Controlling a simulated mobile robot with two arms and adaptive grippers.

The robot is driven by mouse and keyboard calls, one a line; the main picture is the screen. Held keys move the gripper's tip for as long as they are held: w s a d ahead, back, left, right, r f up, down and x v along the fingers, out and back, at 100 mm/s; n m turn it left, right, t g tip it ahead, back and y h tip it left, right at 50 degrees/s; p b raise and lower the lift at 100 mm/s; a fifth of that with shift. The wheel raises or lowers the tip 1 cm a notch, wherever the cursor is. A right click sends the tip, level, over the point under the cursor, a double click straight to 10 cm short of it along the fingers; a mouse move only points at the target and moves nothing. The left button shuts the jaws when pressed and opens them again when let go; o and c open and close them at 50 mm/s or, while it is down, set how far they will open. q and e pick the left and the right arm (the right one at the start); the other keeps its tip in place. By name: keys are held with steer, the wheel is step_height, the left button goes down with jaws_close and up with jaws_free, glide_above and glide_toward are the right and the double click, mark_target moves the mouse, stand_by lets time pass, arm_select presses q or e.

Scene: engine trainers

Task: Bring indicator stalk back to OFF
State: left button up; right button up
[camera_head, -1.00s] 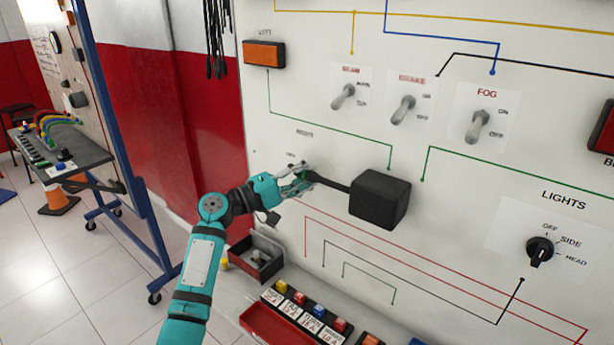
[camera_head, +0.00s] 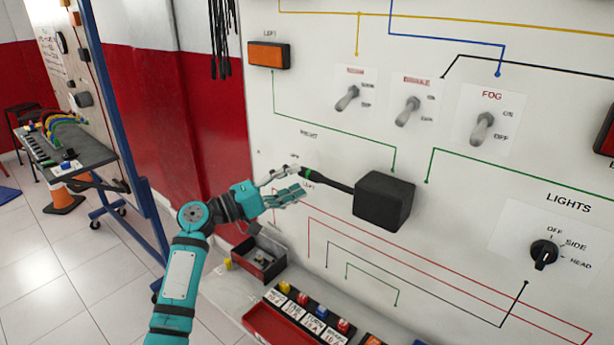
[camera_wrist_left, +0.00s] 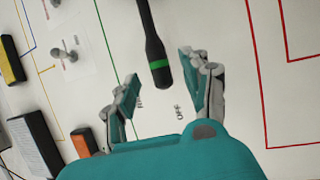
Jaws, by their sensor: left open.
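The indicator stalk (camera_head: 328,180) is a black lever with a green band near its tip. It juts left and slightly up from a black box (camera_head: 383,201) on the white panel. The stalk also shows in the left wrist view (camera_wrist_left: 152,45), its tip pointing between two printed labels, one reading OFF (camera_wrist_left: 178,113). My left gripper (camera_head: 295,183) is open at the stalk's tip end. In the left wrist view, the left gripper's fingers (camera_wrist_left: 165,88) stand apart on either side of the tip, with gaps on both sides. My right gripper is not in view.
Toggle switches (camera_head: 483,128) and an orange lamp (camera_head: 269,55) sit above the stalk. A LIGHTS knob (camera_head: 544,254) is at the right. Below stand an open bin (camera_head: 258,260) and a red tray (camera_head: 284,325). The panel around the stalk is mostly flat.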

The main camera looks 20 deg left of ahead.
arm_select(q)
steer(key=r+v, duration=0.1)
steer(key=v, duration=0.6)
steer(key=shift+s+f, duration=0.15)
steer(key=shift+f, duration=0.35)
